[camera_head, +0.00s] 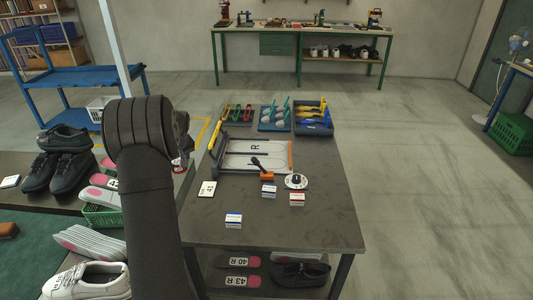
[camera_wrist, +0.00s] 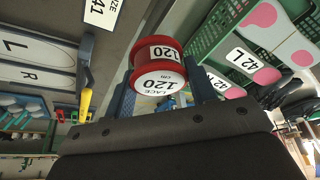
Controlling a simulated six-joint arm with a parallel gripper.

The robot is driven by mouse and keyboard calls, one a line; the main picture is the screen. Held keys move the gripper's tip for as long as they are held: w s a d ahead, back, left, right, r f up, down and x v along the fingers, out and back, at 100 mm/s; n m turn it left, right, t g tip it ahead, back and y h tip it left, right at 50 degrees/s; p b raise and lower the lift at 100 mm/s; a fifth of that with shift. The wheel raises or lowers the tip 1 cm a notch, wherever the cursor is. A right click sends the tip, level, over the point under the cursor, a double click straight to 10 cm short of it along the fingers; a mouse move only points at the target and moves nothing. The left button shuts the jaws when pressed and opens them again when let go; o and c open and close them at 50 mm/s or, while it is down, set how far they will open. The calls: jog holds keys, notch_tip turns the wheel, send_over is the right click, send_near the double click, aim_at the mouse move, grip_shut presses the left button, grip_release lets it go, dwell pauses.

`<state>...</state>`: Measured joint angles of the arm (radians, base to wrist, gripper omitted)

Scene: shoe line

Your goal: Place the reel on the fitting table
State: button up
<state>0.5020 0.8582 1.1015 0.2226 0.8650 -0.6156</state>
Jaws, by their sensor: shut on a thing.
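The reel (camera_wrist: 158,54) is red with white labels reading "LACE 120 cm". In the wrist view it sits between the two fingers of my gripper (camera_wrist: 162,88), which is shut on it. In the head view my dark arm hides most of the gripper; a small red and white bit of the reel (camera_head: 179,168) shows at its right edge. The reel is near the left edge of the dark-topped fitting table (camera_head: 315,225). Whether it touches anything below cannot be told.
To the left are black shoes (camera_head: 62,160) and a green basket (camera_head: 101,216) with insoles.

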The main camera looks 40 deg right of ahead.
jog(key=s+d+m+h, duration=0.1)
jog(key=s+d+m, duration=0.2)
jog(key=s+d, duration=0.75)
jog(key=s+d+m+h, duration=0.1)
jog(key=s+d+m, duration=0.3)
jog(key=s+d, duration=0.65)
send_over(236, 185)
jog(key=s, duration=0.1)
jog(key=shift+g, duration=0.3)
jog(key=f, duration=1.2)
jog(key=shift+s+a, duration=0.15)
jog(key=shift+a, duration=0.25)
jog(key=shift+f, duration=1.95)
jog(key=shift+f, duration=0.15)
jog(key=o, duration=1)
jog(key=shift+c, duration=0.2)
